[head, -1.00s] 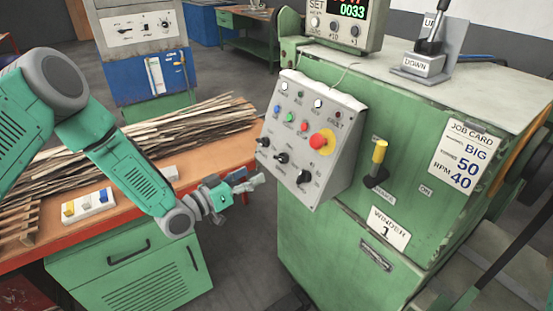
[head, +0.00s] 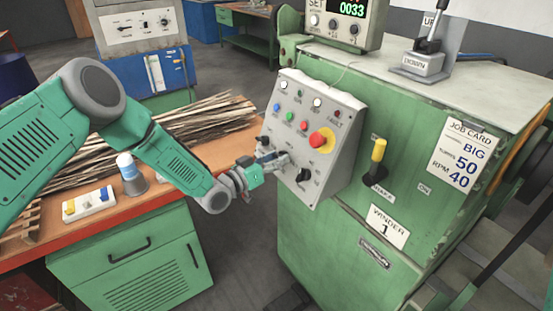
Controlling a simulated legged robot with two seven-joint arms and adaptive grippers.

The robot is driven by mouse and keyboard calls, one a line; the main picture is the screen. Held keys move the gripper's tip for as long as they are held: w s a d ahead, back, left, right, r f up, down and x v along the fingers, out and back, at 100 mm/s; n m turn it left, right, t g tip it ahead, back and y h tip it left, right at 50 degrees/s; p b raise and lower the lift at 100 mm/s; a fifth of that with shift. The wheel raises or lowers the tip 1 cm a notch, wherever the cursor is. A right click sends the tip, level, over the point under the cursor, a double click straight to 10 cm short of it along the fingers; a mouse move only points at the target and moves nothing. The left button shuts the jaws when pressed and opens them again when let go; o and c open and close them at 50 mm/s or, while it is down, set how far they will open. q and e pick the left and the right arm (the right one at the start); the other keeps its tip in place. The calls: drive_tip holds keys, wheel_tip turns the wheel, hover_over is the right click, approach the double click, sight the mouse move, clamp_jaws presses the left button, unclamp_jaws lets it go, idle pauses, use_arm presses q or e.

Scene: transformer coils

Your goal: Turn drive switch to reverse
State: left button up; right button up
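The grey slanted control panel (head: 325,172) sits on the front of the green winder machine. Its lower rows hold black rotary switches; their labels are too small to read, so I cannot tell which is the drive switch. The lower right switch (head: 304,175) is in clear view. My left gripper (head: 277,160) is at the panel's lower left, over the middle black switch, which its fingers mostly hide. I cannot tell whether the fingers touch the switch or how far they are apart. My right gripper is not in view.
A red emergency button (head: 318,139) on a yellow plate is just above right of the gripper. A yellow-handled lever (head: 378,158) stands right of the panel.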

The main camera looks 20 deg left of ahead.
use_arm(q)
drive_tip(key=c, duration=0.3)
drive_tip(key=m+h+b, duration=0.1)
drive_tip(key=m+b, duration=0.1)
drive_tip(key=m+g+h+b, duration=0.1)
drive_tip(key=m+b, duration=0.1)
drive_tip(key=m, duration=0.1)
drive_tip(key=shift+a, duration=0.15)
drive_tip(key=shift+c, duration=0.2)
drive_tip(key=o, duration=1.1)
drive_tip(key=shift+o, duration=0.2)
drive_tip(key=shift+a+f, duration=0.1)
